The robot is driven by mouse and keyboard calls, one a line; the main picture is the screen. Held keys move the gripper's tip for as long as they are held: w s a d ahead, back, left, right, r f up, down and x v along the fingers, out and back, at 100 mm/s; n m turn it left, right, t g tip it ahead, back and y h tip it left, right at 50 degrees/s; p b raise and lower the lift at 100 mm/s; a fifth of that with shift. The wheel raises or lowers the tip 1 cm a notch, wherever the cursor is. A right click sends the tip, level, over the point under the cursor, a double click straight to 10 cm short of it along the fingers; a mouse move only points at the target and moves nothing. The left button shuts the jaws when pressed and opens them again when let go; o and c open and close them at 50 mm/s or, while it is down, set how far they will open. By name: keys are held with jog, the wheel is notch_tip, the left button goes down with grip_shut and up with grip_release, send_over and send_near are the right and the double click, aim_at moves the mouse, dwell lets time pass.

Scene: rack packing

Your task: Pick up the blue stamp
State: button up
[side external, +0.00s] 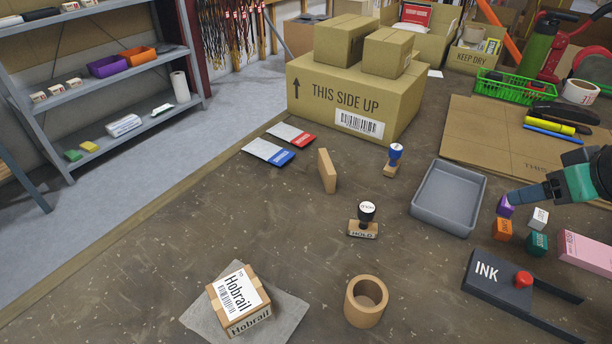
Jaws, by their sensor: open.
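The blue stamp (396,153) stands upright on its small wooden base, right of the picture's middle and left of the grey tray. It has a blue handle with a pale round top. My gripper (514,196) reaches in from the right edge and points left, beyond the tray and well apart from the stamp. It is open and nothing shows in it; its fingers are small and hard to make out. A second stamp (366,213), with a black handle and a wooden base marked HOLD, stands nearer the camera.
A grey tray (421,212) lies between my gripper and the blue stamp. A wooden block (327,171) stands left of the stamp. Several small cubes (502,229) and an ink pad (492,288) are at the right. A large carton (330,85) stands behind.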

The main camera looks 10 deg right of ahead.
jog(key=o, duration=0.3)
jog(key=n+t+y, duration=0.2)
jog(key=n+y, duration=0.1)
send_near(401, 154)
jog(key=a+v, duration=0.1)
jog(key=v, duration=0.3)
jog(key=w, duration=0.1)
jog(key=w+f, duration=0.1)
jog(key=w+f+t+y, duration=0.1)
jog(key=shift+w+a+n, duration=0.15)
jog(key=shift+a+n, duration=0.15)
jog(key=shift+n+t+y, duration=0.4)
jog(key=shift+t, duration=0.4)
jog(key=w+f, duration=0.2)
jog(key=f, duration=0.1)
jog(key=w+f, duration=0.1)
jog(key=f, duration=0.1)
jog(key=shift+w+a, duration=0.1)
jog(key=shift+a, duration=0.05)
jog(key=shift+w+a+f, duration=0.1)
jog(key=shift+w+f, duration=0.2)
jog(key=shift+f, duration=0.15)
jog(key=shift+x, duration=2.5)
